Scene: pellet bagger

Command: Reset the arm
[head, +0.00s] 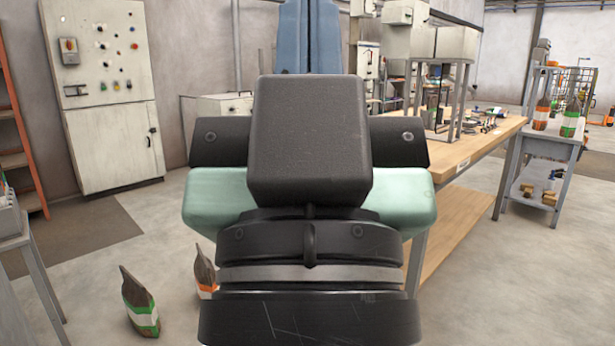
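My own arm fills the middle of the head view, with black and pale green links close to the camera and a blue link rising behind them to the top edge. The arm's end is not visible, so I cannot see my gripper or whether it holds anything. The arm hides much of the floor and room behind it.
A bag with a green band (141,303) stands on the floor at lower left. A bag with an orange band (205,273) is partly hidden by my arm. A wooden workbench (455,170) stands close at right, with a grey table (546,143) holding bags beyond it.

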